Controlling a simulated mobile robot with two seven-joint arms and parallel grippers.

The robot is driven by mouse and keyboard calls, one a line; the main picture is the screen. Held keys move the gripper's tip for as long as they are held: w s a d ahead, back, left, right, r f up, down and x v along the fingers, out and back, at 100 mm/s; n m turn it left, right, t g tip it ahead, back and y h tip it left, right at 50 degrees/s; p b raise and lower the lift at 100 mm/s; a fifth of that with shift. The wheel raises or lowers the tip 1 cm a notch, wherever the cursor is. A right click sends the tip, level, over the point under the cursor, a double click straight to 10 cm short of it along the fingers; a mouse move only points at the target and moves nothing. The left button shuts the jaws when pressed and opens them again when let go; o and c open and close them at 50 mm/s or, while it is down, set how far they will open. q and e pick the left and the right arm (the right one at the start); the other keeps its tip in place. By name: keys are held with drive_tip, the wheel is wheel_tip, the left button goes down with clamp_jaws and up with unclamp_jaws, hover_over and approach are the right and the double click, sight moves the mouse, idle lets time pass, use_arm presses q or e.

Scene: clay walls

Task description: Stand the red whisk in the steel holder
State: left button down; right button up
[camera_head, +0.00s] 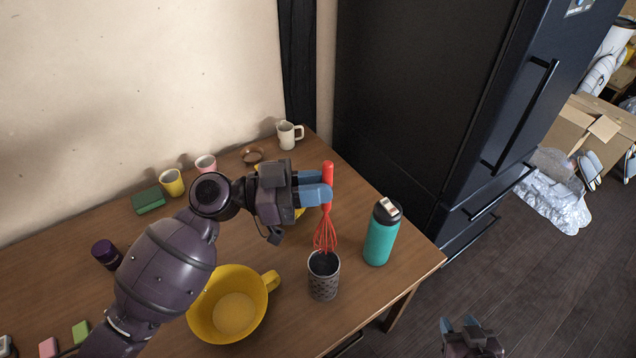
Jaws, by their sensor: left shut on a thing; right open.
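The red whisk (326,222) is upright, its handle at the top and its wires pointing down. My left gripper (325,194) is shut on the whisk's handle. The steel holder (323,277) is a perforated grey cylinder standing on the table, with a dark open top. The whisk's wire end shows right at the holder's rim; I cannot tell whether it is above the opening or slightly inside. My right gripper (459,324) is open and empty, low in the view and off the table's right side.
A teal bottle (381,236) stands close to the right of the holder. A large yellow cup (229,304) stands to its left. A white mug (289,135), small cups and a brown dish (252,154) are farther back. A black fridge (420,110) stands behind the table (410,268).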

sight(314, 236)
use_arm(q)
drive_tip(key=shift+f, duration=1.15)
drive_tip(key=shift+f+b, duration=0.5)
drive_tip(key=shift+f, duration=0.55)
drive_tip(key=shift+f+b, duration=1)
drive_tip(key=shift+b, duration=0.15)
drive_tip(key=shift+f+b, duration=0.95)
drive_tip(key=shift+b, duration=0.05)
drive_tip(key=shift+f+b, duration=1.75)
drive_tip(key=shift+f, duration=0.3)
drive_tip(key=shift+f+b, duration=0.4)
drive_tip(key=shift+b, duration=0.25)
drive_tip(key=shift+f, duration=0.25)
drive_tip(key=shift+b, duration=0.3)
use_arm(e)
wheel_tip(314, 236, down, 11)
drive_tip(key=shift+a+r+g, duration=0.15)
drive_tip(key=shift+a+g, duration=0.05)
drive_tip(key=shift+g, duration=0.2)
